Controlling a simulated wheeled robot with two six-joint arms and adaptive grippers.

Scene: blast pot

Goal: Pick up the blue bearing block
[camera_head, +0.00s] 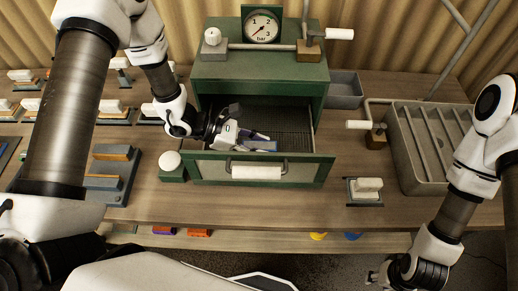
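A green cabinet (207,68) stands at the back of the bench with its drawer (306,160) pulled open. My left gripper (240,136) reaches into the left part of the open drawer. A small blue and pale piece (262,145), perhaps the blue bearing block, lies in the drawer right by the fingertips. The fingers partly cover it, and I cannot tell whether they grip it. My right gripper (374,277) hangs low at the bottom right, away from the drawer, and its fingers are too small and dark to read.
A pressure gauge (262,27) tops the cabinet. The drawer has a white handle (257,172). A ribbed grey tray (412,178) stands at right, and a grey block with a white knob (366,191) sits nearer. Grey racks (110,175) fill the left side. Coloured pieces lie on a lower shelf.

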